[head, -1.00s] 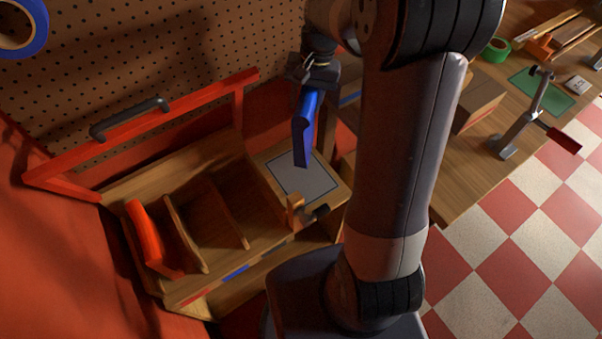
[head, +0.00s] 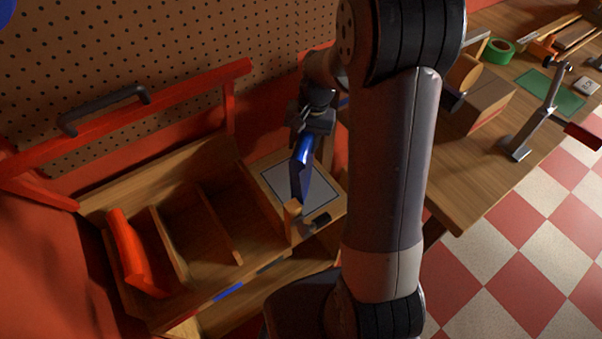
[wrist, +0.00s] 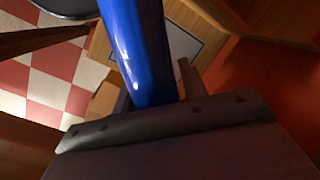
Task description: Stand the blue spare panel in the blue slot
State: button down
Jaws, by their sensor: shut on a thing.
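My gripper (head: 307,138) is shut on the blue spare panel (head: 301,176), which hangs below it above the grey pad at the rack's right end. The panel is tilted, and its lower end appears near a small wooden block. In the wrist view the panel (wrist: 138,50) runs up from between the fingers. The wooden rack (head: 192,312) has upright dividers. A blue mark (head: 229,291) on its front edge lies below the middle slot, which looks empty. A red panel (head: 135,252) leans in the left slot.
The grey pad (head: 280,186) with a dark outline lies right of the slots. A wooden block with a dark knob (head: 293,219) stands at its front. A red frame with a handle (head: 104,110) rises behind the rack. A workbench (head: 470,190) with a clamp lies at right.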

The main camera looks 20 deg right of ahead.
notch_tip(320, 180, down, 7)
jog(key=shift+f, duration=0.2)
dwell(0.3)
jog(key=shift+f+b, duration=0.15)
jog(key=shift+b, duration=0.15)
jog(key=c, duration=0.8)
grip_release()
jog(key=shift+c, duration=0.2)
